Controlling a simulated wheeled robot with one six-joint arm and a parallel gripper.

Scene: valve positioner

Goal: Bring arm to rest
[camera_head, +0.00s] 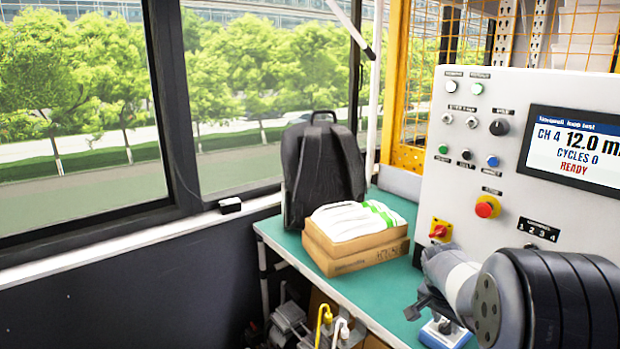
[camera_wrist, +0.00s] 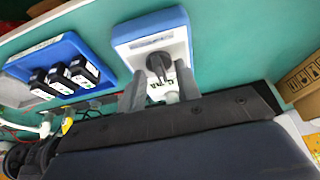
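My gripper (camera_head: 420,303) is at the lower right of the head view, over the green bench top, with my arm in front of the control panel. In the wrist view its two fingers (camera_wrist: 158,84) stand apart with nothing clamped between them. A blue and white unit with a black knob (camera_wrist: 157,62) lies beyond and between the fingers; whether they touch it I cannot tell. The same unit (camera_head: 446,336) shows partly under my gripper in the head view.
A white control panel (camera_head: 470,190) with a screen reading READY stands at the right. Cardboard boxes (camera_head: 350,260) and a black backpack (camera_head: 320,165) are on the green bench (camera_head: 385,300). A blue tray (camera_wrist: 14,70) holds several black blocks (camera_wrist: 62,78).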

